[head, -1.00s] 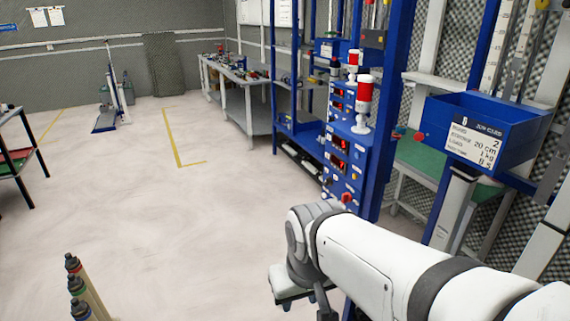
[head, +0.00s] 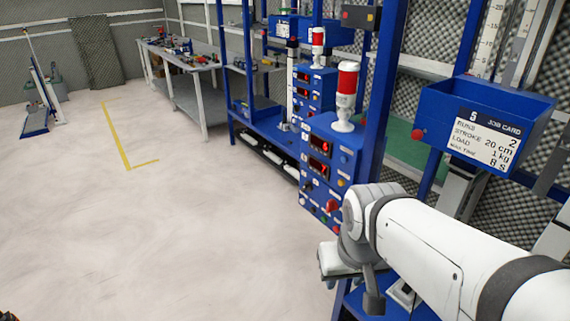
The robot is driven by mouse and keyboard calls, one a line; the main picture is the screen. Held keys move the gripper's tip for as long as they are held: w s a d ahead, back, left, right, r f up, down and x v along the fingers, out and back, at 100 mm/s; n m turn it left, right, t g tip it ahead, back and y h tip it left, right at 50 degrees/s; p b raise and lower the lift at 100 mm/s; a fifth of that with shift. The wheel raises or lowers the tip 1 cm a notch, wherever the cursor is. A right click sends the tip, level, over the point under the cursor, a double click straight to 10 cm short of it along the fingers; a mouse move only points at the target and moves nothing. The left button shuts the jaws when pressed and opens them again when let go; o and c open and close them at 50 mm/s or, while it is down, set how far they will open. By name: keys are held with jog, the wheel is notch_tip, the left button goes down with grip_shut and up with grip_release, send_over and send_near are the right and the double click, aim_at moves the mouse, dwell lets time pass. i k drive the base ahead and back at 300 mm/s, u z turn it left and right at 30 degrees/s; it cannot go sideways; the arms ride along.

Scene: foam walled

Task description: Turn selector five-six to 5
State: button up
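The nearer blue control panel (head: 325,165) stands in the blue rack, right of the picture's middle. Its face has red displays, small buttons, a dark knob (head: 308,187) and a red knob (head: 332,205). The labels are too small to read, so I cannot tell which control is selector five-six. A second similar panel (head: 301,90) stands behind it. My gripper (head: 345,262) is at the end of my white arm, in front of and below the nearer panel in the picture. It appears apart from the knobs. Its fingers are not clear enough to show open or shut.
A blue bin (head: 480,105) with a job card (head: 487,138) hangs at the right. Red-and-white beacon lamps (head: 346,92) top the panels. Blue rack posts stand close to my arm. The floor (head: 150,240) at the left is clear.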

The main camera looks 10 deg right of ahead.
aim_at(308, 186)
jog(key=u, duration=0.15)
jog(key=k, duration=0.2)
jog(key=u, duration=0.15)
jog(key=i, duration=0.95)
jog(key=u, duration=0.55)
